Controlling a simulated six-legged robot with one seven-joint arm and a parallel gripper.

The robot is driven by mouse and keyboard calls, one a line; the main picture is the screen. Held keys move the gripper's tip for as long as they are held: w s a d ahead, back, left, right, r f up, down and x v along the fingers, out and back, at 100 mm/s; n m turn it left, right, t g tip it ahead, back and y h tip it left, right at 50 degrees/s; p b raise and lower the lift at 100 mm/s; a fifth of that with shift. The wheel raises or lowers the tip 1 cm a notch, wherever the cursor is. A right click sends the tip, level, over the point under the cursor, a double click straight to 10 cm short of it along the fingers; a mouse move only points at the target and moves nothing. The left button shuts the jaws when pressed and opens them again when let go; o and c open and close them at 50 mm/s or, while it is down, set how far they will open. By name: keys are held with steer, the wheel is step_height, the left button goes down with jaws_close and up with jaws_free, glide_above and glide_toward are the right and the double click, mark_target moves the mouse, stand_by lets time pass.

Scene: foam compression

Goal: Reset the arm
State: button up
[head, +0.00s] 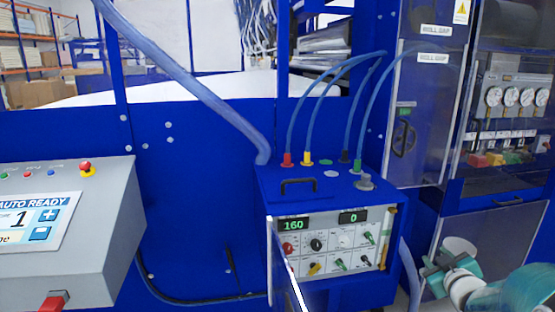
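My arm shows at the lower right, with teal and white links that run off the bottom and right edges. Its end, which looks like my gripper (440,268), is small and partly hidden by its own links. I cannot make out two fingers or whether it is open or shut. No held object is visible. It is to the right of the blue control box (285,185), apart from it in the picture.
The box has green readouts 160 and 0, switches, a handle and hoses on top. A panel like an open door (285,262) projects in front. A grey console (110,220) stands left. Blue cabinets with gauges (510,97) stand right. A thick hose (190,82) crosses the blue wall.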

steer(key=s+a+r+m+g+h, duration=0.1)
steer(key=s+a+r+m+g, duration=0.1)
steer(key=s+a, duration=0.35)
steer(key=s+a+r+m+g, duration=0.2)
steer(key=s+a+r+g, duration=0.1)
steer(key=a, duration=0.5)
steer(key=s+a+f+g+y, duration=0.2)
steer(key=s+a+g+y, duration=0.1)
steer(key=s+a, duration=1)
steer(key=shift+s+a+f+g+y, duration=0.15)
steer(key=shift+s+a+g+y, duration=0.15)
steer(key=shift+s+g, duration=0.7)
